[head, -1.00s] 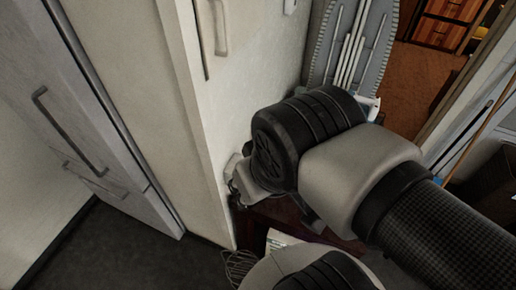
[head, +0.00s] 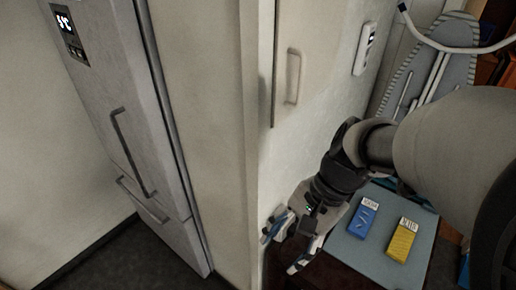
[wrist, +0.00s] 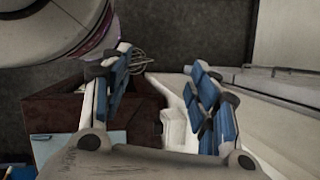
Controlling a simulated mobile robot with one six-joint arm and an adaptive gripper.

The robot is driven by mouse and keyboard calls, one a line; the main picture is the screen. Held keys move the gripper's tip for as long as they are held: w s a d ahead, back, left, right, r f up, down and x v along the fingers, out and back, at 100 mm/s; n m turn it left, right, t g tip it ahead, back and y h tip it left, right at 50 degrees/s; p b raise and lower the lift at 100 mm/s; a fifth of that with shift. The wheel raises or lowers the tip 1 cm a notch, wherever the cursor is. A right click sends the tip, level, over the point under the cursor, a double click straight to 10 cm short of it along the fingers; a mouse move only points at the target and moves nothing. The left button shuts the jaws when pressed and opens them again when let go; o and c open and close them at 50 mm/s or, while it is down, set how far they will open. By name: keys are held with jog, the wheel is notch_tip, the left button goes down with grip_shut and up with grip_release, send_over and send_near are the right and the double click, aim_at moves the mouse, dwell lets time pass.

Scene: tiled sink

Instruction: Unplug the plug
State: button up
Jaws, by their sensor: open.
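My gripper (head: 284,246) is low beside the white wall in the head view, its blue-padded fingers apart. The wrist view also shows my gripper (wrist: 163,65) open, with nothing held between the pads. A white boxy piece (wrist: 174,128) shows between the fingers in the wrist view, close to the right finger and the pale wall side. It may be the plug or its socket; I cannot tell which. No plug can be made out in the head view, where my gripper and arm cover part of that low wall area.
A dark red-brown surface (head: 335,277) bears a grey-blue mat (head: 375,250) with a blue box (head: 363,219) and a yellow box (head: 402,240). A grey fridge (head: 125,110) stands left. A white wall device (head: 365,48) and an ironing board (head: 455,45) are at upper right.

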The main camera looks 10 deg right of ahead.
jog(key=w+d+f+m+y+b, duration=0.1)
jog(key=w+d+f+m+y, duration=0.2)
jog(key=w+f+m+y, duration=0.35)
jog(key=m+t+b, duration=0.2)
jog(key=m+t, duration=1.3)
jog(key=m, duration=1.3)
send_near(293, 231)
jog(key=d+f, duration=0.1)
jog(key=f, duration=0.1)
jog(key=shift+w+r, duration=0.25)
jog(key=x, duration=0.9)
jog(key=shift+f, duration=0.15)
jog(key=shift+c, duration=0.4)
